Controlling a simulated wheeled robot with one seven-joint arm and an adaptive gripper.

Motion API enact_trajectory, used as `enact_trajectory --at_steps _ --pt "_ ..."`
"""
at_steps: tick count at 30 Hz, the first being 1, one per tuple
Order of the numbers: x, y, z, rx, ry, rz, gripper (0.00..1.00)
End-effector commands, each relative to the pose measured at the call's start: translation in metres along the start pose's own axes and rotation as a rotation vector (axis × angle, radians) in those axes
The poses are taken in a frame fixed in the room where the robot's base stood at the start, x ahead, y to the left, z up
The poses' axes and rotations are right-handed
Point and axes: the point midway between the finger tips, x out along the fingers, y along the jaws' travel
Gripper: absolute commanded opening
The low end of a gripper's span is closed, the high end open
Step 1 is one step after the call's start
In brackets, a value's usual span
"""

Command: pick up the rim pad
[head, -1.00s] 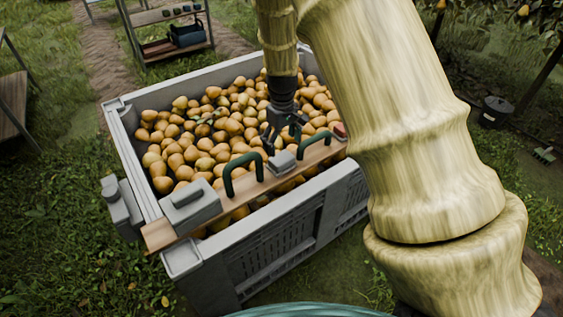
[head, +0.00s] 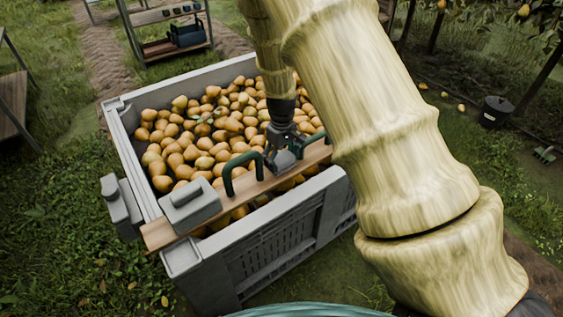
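I cannot tell for sure which grey piece is the rim pad. A small grey block (head: 283,161) sits on the wooden board (head: 245,190) between two green handles. My gripper (head: 282,156) is down at this block, pointing downward, with its dark fingers around or against it. Whether the fingers press on it is too small to tell. A larger grey block with a raised grip (head: 190,204) lies on the board's left end. Another grey piece (head: 120,206) hangs at the crate's left rim.
The grey crate (head: 275,222) is full of pears (head: 195,140), and the board lies across its near side. The green handles (head: 240,172) stand close to my gripper on both sides. My arm hides the crate's right side. A shelf rack (head: 170,35) stands behind.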

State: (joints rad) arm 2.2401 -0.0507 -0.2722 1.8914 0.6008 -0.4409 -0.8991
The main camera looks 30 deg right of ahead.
Motion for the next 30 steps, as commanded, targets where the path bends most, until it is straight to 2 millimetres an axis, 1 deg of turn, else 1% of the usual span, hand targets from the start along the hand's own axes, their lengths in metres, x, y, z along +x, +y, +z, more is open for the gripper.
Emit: enact_trajectory --at_steps 1,3,5,13,17,20,26,27,30 --pt "0.000 0.000 0.000 0.000 0.000 0.000 0.69" --pt "0.000 0.000 0.000 0.000 0.000 0.000 0.57" --pt "0.000 0.000 0.000 0.000 0.000 0.000 0.47" --pt "0.000 0.000 0.000 0.000 0.000 0.000 0.46" --pt "-0.005 0.000 0.000 0.000 0.000 0.000 0.46" --pt "-0.014 0.000 0.000 0.001 0.001 0.000 0.46" --pt "-0.039 0.000 0.000 0.000 0.002 0.000 0.46" --pt "-0.036 -0.006 0.008 0.000 -0.001 -0.002 0.46" --pt "-0.038 -0.018 0.023 0.000 -0.001 -0.002 0.46"
